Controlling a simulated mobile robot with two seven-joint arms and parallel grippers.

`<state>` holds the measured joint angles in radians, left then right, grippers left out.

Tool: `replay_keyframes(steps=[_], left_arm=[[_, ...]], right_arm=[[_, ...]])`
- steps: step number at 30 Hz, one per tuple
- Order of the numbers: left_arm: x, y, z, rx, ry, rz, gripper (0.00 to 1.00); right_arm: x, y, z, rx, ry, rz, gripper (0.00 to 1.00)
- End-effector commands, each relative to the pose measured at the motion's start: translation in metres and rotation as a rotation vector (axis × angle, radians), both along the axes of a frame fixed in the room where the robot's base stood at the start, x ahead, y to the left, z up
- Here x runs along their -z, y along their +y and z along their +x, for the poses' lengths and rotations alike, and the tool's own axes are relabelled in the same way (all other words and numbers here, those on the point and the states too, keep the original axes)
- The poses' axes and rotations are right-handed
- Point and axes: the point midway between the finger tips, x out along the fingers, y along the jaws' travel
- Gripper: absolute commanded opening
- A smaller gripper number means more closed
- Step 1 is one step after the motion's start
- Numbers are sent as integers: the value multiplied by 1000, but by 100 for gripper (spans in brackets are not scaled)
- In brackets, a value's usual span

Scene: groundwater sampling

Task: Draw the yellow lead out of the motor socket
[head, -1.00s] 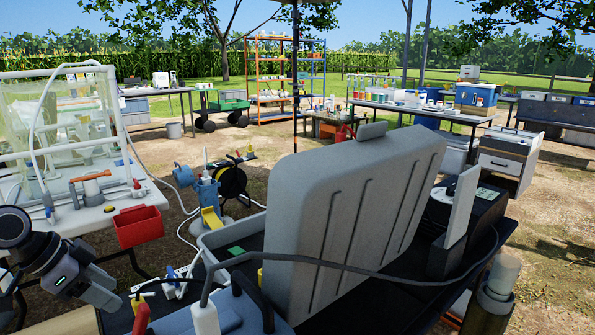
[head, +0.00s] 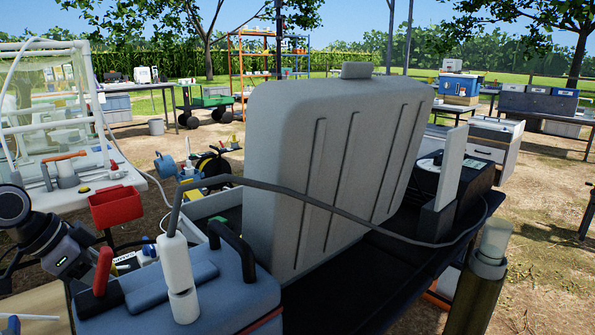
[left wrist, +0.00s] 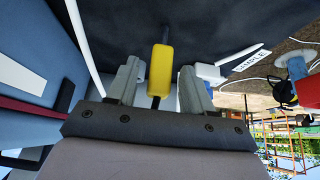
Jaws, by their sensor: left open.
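In the left wrist view a yellow plug body (left wrist: 160,70), apparently the yellow lead, lies between the two fingers of my left gripper (left wrist: 161,88). The fingers are open, with gaps on both sides of the plug. A dark stub runs from each end of the plug. The dark surface (left wrist: 200,28) lies beyond it, and I cannot make out the motor socket there. In the head view my left arm comes in at the left edge, and its gripper is hidden behind the blue box (head: 215,290). My right gripper is not in view.
A large grey case lid (head: 335,165) stands upright in the middle. A white cylinder (head: 177,275) with a dark cable (head: 330,205) stands in front of it. A red bin (head: 116,206) hangs at the left table. A white label strip (left wrist: 247,62) lies right of the fingers.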

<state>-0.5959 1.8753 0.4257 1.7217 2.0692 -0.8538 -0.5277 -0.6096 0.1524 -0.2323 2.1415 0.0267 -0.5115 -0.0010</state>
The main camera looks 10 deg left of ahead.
Motion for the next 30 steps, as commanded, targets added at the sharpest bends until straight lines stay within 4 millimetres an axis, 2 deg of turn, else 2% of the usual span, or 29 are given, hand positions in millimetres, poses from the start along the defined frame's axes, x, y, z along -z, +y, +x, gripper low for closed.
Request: replay_keyframes(steps=[6,7,11,13,14,19,30], left_arm=[[0,0,0,0,0,0,51],[0,0,0,0,0,0,48],[0,0,0,0,0,0,6],[0,0,0,0,0,0,5],[0,0,0,0,-1,-1,1],[-6,0,0,-1,-1,0,0],[-36,0,0,-1,-2,-1,0]], right_arm=[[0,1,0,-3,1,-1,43],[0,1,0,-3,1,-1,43],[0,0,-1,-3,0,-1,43],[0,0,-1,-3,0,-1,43],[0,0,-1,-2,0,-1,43],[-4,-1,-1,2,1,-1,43],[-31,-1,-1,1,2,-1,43]])
